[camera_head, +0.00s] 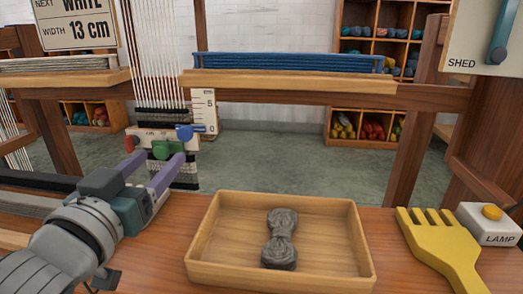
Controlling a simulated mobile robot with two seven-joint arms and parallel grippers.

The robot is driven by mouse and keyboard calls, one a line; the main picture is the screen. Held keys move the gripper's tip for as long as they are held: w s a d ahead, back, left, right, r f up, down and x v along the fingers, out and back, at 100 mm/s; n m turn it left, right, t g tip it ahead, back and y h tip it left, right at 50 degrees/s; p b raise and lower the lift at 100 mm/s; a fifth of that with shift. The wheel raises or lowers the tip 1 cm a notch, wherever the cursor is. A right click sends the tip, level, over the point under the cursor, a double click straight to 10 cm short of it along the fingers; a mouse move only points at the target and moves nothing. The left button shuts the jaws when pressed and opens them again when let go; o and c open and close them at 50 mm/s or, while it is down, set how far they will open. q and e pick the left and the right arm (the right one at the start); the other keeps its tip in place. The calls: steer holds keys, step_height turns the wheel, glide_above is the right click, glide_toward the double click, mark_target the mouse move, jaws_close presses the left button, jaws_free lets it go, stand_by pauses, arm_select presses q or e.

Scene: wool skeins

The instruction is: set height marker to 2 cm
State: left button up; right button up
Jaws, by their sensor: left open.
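A white scale card (204,108) with a printed 5 and tick marks hangs at the right edge of the woven band (187,178) on the loom. A blue piece (184,132), which looks like the height marker, sits beside the card's lower part. I cannot read its exact height. My left gripper (157,158) is open in front of the band, its two purple fingers spread below and left of the blue piece. A green piece (163,150) shows between the fingers and a red piece (131,143) near the left fingertip. I cannot tell whether they touch. My right gripper is out of view.
A wooden tray (360,250) with a grey skein (280,238) stands on the bench. A yellow fork-like comb (440,245) and a lamp switch box (490,226) lie at the right. A wooden loom beam (290,83) crosses above. A sign (75,22) reads "WHITE", "WIDTH 13 cm".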

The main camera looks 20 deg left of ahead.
mark_target(183, 134)
arm_select(q)
steer(key=b+x, duration=0.2)
steer(key=x, duration=0.7)
steer(key=shift+w+r, duration=0.1)
steer(key=shift+w, duration=0.3)
jaws_close()
stand_by(0.9)
